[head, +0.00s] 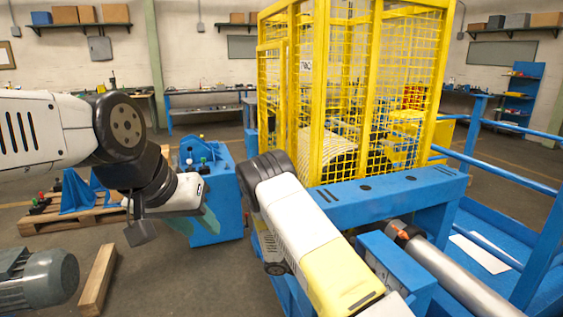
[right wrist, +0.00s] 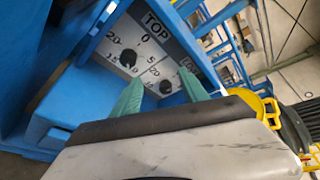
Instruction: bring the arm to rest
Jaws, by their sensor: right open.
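My left arm comes in from the left, and its gripper (head: 172,222) hangs in front of a blue cabinet (head: 226,190). Its fingers are too unclear to tell open from shut. My right arm (head: 305,215) reaches up from the bottom right, in front of the yellow cage, and its gripper is hidden in the head view. In the right wrist view, the right gripper (right wrist: 160,84) shows two green fingers standing apart with nothing between them. Beyond the fingers is a white panel (right wrist: 148,45) marked TOP, with two black knobs and numbers. I cannot tell whether the fingers touch it.
A yellow mesh cage (head: 345,90) stands behind a blue beam (head: 390,196). A metal roller (head: 455,275) and blue railings (head: 500,167) are at the right. A grey motor (head: 35,278) and a wooden beam (head: 98,280) lie at lower left. A pallet (head: 75,218) stands behind. Floor shows between.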

